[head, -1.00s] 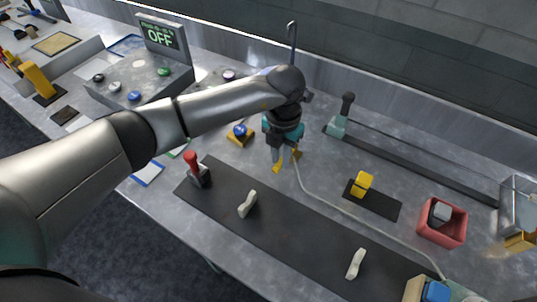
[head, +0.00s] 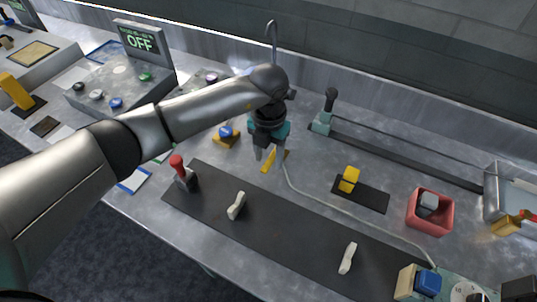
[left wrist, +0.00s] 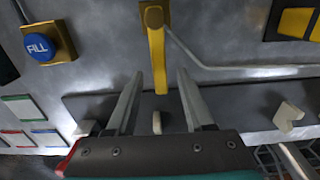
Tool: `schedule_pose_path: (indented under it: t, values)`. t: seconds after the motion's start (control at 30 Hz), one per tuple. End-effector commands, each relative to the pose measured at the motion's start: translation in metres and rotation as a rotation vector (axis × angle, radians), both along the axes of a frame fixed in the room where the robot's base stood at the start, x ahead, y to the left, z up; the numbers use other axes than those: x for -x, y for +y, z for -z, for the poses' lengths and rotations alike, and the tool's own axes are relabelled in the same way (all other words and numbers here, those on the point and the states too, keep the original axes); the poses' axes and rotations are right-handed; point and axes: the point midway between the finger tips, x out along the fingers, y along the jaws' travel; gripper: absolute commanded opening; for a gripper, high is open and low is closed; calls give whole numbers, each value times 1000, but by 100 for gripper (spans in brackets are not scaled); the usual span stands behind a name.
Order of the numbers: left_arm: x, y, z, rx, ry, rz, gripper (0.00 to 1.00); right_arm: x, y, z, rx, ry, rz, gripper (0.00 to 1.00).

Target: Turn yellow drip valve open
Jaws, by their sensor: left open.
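The yellow drip valve (left wrist: 156,60) shows in the left wrist view as a long yellow lever with a round pivot at the top, pointing toward my gripper. A thin pale tube runs from beside it to the right. In the head view the valve (head: 268,161) is partly hidden by my left gripper (head: 269,155). The left gripper is open, with its two fingers (left wrist: 160,76) on either side of the lever and visible gaps at both sides. Whether the fingers are at the lever's height is hard to tell. My right gripper is not in view.
A blue FILL button (left wrist: 40,47) on a yellow base is left of the valve. A dark strip (head: 290,222) with a red-handled lever (head: 181,168) and pale switches lies in front. A red bin (head: 430,213) and a yellow block (head: 348,180) stand to the right.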

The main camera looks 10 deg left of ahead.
Motion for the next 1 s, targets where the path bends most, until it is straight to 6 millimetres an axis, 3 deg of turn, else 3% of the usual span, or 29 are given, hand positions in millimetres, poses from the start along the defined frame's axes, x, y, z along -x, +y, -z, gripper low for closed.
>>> schedule_pose_path:
  t: [0.17, 0.33, 0.8, 1.0]
  values:
    - [0, 0, -1, 0, 0, 0, 52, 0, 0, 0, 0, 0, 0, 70]
    - [-1, 0, -17, 2, -2, 1, 52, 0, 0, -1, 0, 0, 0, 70]
    - [-1, 0, -123, 1, -5, 1, 52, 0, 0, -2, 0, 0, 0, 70]
    - [0, 0, -147, 0, -1, 0, 52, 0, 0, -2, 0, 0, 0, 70]
